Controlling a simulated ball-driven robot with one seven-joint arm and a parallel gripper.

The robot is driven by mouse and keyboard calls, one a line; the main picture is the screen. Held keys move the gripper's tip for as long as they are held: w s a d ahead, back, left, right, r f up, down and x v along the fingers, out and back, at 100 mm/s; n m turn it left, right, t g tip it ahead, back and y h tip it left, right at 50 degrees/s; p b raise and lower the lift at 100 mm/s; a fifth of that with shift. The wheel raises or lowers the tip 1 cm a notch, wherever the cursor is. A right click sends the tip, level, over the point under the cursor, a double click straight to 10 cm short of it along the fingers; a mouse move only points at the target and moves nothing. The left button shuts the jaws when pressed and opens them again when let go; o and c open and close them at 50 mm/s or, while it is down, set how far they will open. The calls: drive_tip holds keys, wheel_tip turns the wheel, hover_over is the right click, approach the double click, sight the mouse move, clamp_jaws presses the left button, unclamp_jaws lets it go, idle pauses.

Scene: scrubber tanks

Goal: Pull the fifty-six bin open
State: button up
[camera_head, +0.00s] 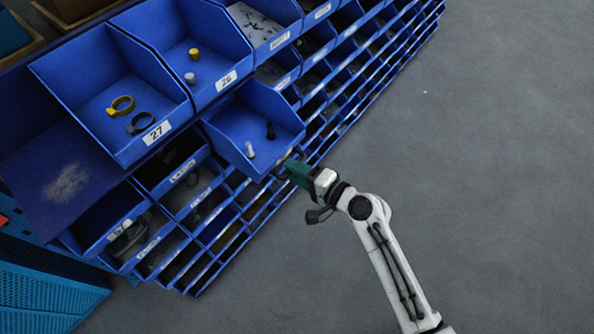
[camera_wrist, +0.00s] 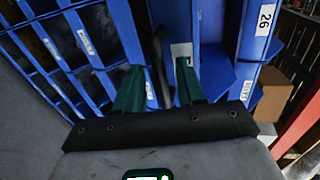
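A blue bin (camera_head: 252,124) sticks out from the rack below bin 26 in the head view, with a small white and a small black item inside. The number on its front is not legible, so I cannot tell that it is fifty-six. My gripper (camera_head: 291,170) is at its lower right front corner. In the wrist view my gripper (camera_wrist: 159,72) has its two green fingers apart, one on each side of a dark upright handle (camera_wrist: 160,66). Gaps show beside the handle. A pale label (camera_wrist: 182,52) lies behind the right fingertip.
Bin 26 (camera_head: 185,47) and bin 27 (camera_head: 112,92) jut out above, holding small parts. Many smaller blue bins (camera_head: 195,190) fill the rack below and to the right. Grey floor (camera_head: 480,150) to the right is clear.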

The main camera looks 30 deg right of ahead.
drive_tip(key=b+v, duration=0.1)
drive_tip(key=v, duration=1)
drive_tip(key=shift+w, duration=0.1)
drive_tip(key=s+a+f+n+g, duration=0.45)
drive_tip(key=n+g, duration=0.25)
drive_tip(key=n, duration=0.2)
drive_tip(key=s+d+n+g+h, duration=0.5)
drive_tip(key=s+g, duration=0.1)
drive_tip(key=s, duration=0.5)
drive_tip(key=shift+d+f+g, duration=0.3)
drive_tip(key=shift+d+g, duration=0.1)
